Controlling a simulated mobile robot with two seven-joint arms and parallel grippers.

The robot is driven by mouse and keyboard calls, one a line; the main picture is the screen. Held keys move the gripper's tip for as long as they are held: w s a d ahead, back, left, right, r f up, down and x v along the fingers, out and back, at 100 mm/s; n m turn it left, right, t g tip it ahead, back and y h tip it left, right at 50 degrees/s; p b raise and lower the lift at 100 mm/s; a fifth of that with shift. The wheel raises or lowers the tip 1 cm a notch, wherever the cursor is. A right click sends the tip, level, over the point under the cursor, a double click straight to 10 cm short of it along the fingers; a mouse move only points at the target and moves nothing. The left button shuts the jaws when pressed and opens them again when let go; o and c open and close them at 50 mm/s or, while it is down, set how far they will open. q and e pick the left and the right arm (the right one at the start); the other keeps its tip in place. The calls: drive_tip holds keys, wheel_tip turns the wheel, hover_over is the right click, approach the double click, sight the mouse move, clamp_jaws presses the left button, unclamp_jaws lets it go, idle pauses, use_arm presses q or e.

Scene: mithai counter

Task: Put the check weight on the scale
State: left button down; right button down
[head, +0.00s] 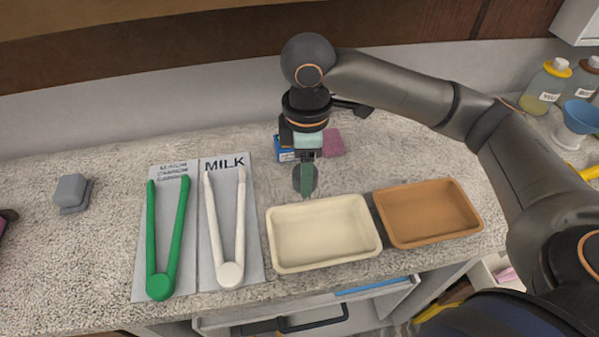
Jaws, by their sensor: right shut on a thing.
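My right gripper (306,160) points down over the back middle of the counter. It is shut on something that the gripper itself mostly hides. A narrow dark green piece (307,182) shows below the fingers, in front of a dark grey round disc (298,174). I cannot tell whether the disc is the check weight or part of the scale, nor whether the green piece touches it. A small grey block on a flat grey base (71,190) stands apart at the far left; I cannot tell what it is. My left gripper is not in view.
Green tongs (166,250) and white tongs (228,240) lie on labelled grey mats. A cream tray (322,235) and an orange-brown tray (428,213) stand at the front right. A blue box (286,151) and a pink block (333,142) flank the gripper.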

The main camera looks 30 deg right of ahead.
drive_tip(key=w, duration=0.3)
drive_tip(key=w+d+f, duration=0.1)
drive_tip(key=w, duration=0.1)
drive_tip(key=shift+d+f, duration=0.1)
wheel_tip(320, 180, down, 5)
drive_tip(key=shift+s+r, duration=0.1)
drive_tip(key=shift+w+f, duration=0.2)
drive_tip(key=shift+f, duration=0.25)
drive_tip(key=shift+f, duration=0.15)
drive_tip(key=shift+c, duration=1.1)
unclamp_jaws()
